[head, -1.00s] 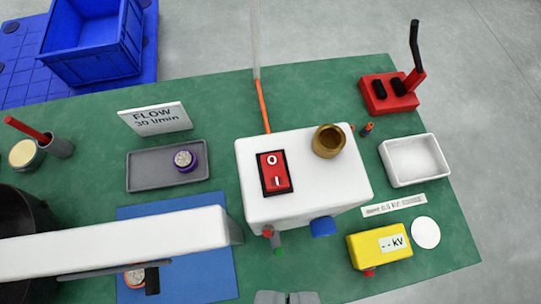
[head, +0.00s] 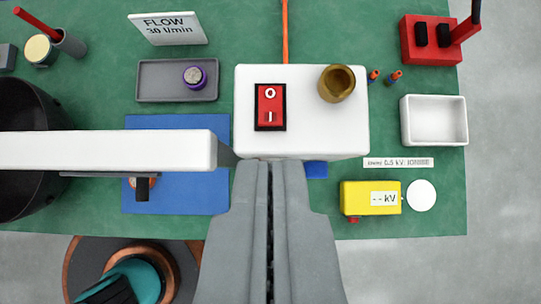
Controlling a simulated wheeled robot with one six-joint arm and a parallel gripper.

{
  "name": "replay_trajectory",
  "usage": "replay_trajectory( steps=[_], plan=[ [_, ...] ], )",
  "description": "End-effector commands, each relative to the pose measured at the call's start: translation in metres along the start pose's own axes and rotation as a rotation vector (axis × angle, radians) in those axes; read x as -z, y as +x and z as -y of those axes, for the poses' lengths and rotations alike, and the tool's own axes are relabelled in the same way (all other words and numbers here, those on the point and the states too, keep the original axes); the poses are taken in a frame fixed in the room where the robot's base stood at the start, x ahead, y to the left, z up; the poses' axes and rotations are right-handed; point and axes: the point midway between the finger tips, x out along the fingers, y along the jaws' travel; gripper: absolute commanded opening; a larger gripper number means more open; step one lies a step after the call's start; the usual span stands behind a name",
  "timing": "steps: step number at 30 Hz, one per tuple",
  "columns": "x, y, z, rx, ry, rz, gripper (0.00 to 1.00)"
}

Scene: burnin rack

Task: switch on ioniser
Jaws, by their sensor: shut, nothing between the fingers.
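The ioniser is a white box (head: 305,118) on the green table, with a brass nozzle (head: 336,83) on its top right. A red rocker switch (head: 270,107) in a black frame, marked O and I, sits on its top left. I cannot tell for sure which end of the rocker is pressed. My gripper (head: 271,165) is shut and empty. In the picture its fingertips lie at the box's front edge, just below the switch and apart from it. The fingers hide part of the box's front.
A white arm-like bar (head: 110,150) reaches over a blue mat (head: 190,190) to the box's left front. A yellow kV meter (head: 369,198), a white tray (head: 434,121) and a red stand (head: 430,40) are on the right. A grey tray (head: 160,92) holds a purple-rimmed disc (head: 195,77).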

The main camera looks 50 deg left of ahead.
Motion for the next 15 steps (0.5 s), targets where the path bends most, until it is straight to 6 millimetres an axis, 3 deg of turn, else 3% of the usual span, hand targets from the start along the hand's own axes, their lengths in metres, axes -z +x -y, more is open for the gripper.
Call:
replay_trajectory(
  steps=[15],
  plan=[
    [-0.001,0.088,0.001,0.003,0.0,0.002,0.0]
  ],
)
